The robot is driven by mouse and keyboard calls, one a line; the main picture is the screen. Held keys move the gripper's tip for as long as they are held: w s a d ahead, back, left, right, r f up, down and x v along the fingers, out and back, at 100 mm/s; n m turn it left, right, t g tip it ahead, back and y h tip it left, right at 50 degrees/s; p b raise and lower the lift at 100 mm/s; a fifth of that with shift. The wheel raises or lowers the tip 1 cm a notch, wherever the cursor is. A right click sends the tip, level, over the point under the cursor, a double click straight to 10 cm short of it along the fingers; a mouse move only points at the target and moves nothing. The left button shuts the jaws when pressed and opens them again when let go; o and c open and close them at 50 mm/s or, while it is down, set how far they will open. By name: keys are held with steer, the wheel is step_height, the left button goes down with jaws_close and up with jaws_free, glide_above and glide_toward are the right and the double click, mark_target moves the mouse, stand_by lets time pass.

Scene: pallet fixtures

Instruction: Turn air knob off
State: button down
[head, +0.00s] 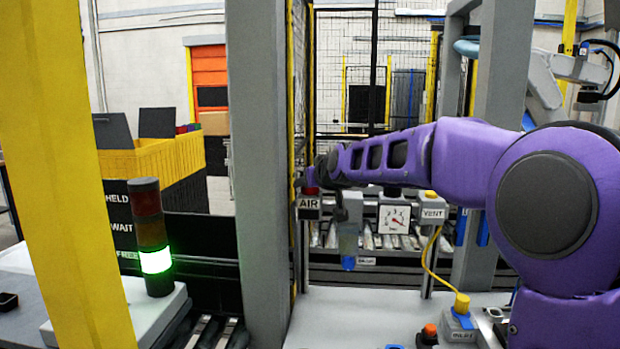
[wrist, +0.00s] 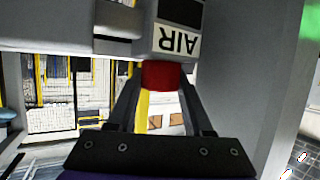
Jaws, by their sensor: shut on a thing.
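The red air knob (wrist: 160,76) sits at the AIR block (wrist: 178,38), whose label appears upside down in the wrist view. My gripper (wrist: 160,88) has one finger on each side of the knob and is shut on it. In the head view, a small part of the red knob (head: 310,190) shows just above the AIR label (head: 308,203). My purple arm reaches in from the right, and its end hides most of the knob there. The knob's turn angle cannot be told.
A pressure gauge (head: 394,219) and a VENT block (head: 432,212) stand right of the AIR block, with a blue-tipped filter bowl (head: 348,245) below. A grey post (head: 262,150) is close on the left. A stack light (head: 150,240) is lit green at FREE.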

steer(key=shift+m+h+p, duration=0.4)
steer(key=shift+p, duration=0.1)
stand_by(0.4)
steer(key=shift+c, duration=1.5)
jaws_free()
steer(key=shift+t, duration=0.3)
